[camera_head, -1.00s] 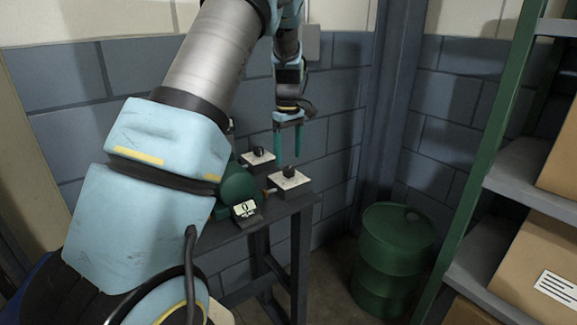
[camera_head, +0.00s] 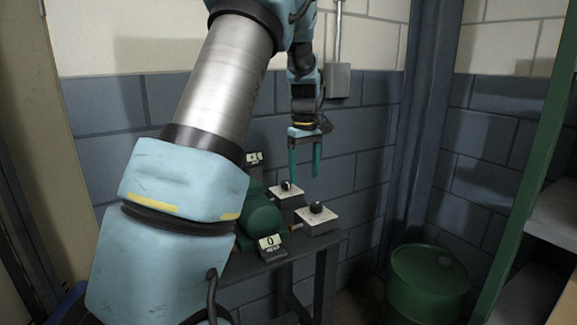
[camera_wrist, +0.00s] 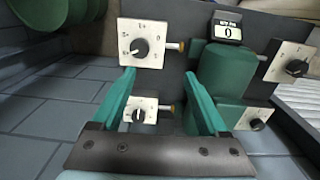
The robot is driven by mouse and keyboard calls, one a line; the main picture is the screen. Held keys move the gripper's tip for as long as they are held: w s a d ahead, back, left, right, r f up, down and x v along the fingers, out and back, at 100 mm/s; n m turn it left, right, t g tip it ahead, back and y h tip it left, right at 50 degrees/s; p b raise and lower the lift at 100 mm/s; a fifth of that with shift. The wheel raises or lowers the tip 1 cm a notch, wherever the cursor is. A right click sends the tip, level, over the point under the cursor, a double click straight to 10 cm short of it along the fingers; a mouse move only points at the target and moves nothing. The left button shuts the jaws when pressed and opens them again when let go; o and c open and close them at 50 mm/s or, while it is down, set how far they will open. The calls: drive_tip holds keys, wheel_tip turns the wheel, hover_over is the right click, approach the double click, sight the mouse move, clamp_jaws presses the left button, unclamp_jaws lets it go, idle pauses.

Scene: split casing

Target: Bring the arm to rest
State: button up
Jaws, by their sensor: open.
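My gripper (camera_head: 305,160) hangs with its two green fingers pointing down, apart and with nothing between them, above the far part of the dark table (camera_head: 262,264). It also shows open in the wrist view (camera_wrist: 165,100). Below it is a green casing (camera_head: 262,217), partly hidden behind my arm. White plates with black knobs sit beside it: a near one (camera_head: 327,222) and a far one (camera_head: 279,193). The wrist view shows several such plates, one at upper left (camera_wrist: 155,32). A small display reading 0 (camera_head: 270,243) stands at the casing's front. My gripper touches none of these.
A green drum (camera_head: 428,280) stands on the floor right of the table. A green-posted shelf (camera_head: 530,190) is at the right edge. A block wall (camera_head: 380,130) with a grey electrical box (camera_head: 337,80) is behind my gripper. The air around the gripper looks free.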

drive_tip(key=s+a+f+m, duration=0.3)
drive_tip(key=s+a, duration=0.5)
drive_tip(key=s, duration=0.2)
drive_tip(key=s+a+f+m+t, duration=0.1)
drive_tip(key=s+a+f+m, duration=0.1)
drive_tip(key=s+a, duration=0.6)
drive_tip(key=s+m, duration=0.1)
drive_tip(key=s, duration=0.2)
drive_tip(key=shift+a+f, duration=0.4)
